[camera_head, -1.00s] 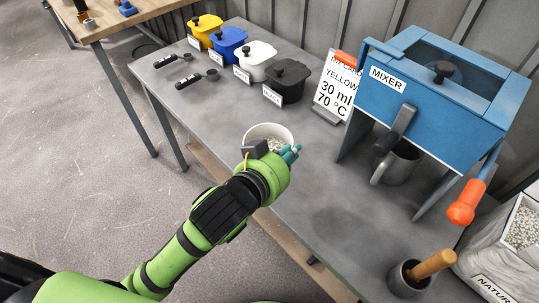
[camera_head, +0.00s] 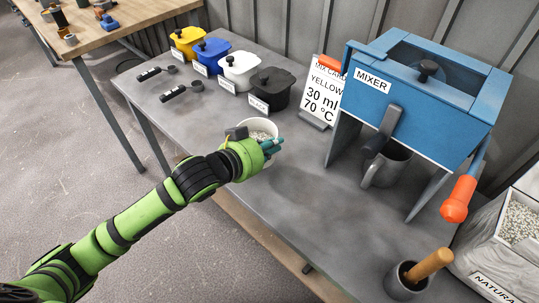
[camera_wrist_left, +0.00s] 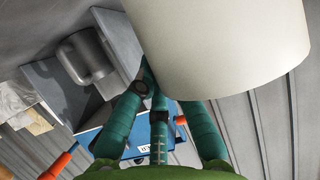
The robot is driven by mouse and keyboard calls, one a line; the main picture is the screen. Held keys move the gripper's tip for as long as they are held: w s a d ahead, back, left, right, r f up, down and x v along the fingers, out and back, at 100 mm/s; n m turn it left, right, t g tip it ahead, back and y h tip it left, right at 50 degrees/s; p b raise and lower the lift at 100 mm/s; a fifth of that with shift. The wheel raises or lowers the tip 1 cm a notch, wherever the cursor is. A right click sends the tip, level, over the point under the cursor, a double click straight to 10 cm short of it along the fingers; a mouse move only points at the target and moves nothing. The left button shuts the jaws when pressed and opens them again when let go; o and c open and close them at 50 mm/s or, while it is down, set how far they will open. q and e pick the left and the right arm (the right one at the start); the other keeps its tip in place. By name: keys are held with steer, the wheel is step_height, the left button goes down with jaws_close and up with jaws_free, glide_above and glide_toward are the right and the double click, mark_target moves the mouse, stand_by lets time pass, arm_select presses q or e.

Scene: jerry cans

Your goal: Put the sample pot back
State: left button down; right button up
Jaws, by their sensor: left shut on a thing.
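The white sample pot (camera_head: 262,125), with pale pellets inside, is in my left gripper (camera_head: 272,148). In the left wrist view the pot (camera_wrist_left: 225,45) fills the upper right, against the teal fingers of my left gripper (camera_wrist_left: 150,90). The gripper is shut on the pot's side. The pot looks about upright; whether its base touches the table is hidden. My right gripper is not in view.
A card (camera_head: 322,95) and the blue mixer (camera_head: 420,90) with a grey mug (camera_head: 388,166) stand right. A mortar (camera_head: 404,280) and pellet sack (camera_head: 515,225) are at the lower right.

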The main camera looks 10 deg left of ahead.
arm_select(q)
steer(key=shift+w+a+f, duration=0.15)
steer(key=shift+w+a, duration=0.05)
steer(key=shift+w, duration=0.05)
steer(key=shift+f, duration=2)
steer(key=shift+f, duration=0.1)
steer(key=c, duration=1.3)
jaws_free()
steer(key=v, duration=1.2)
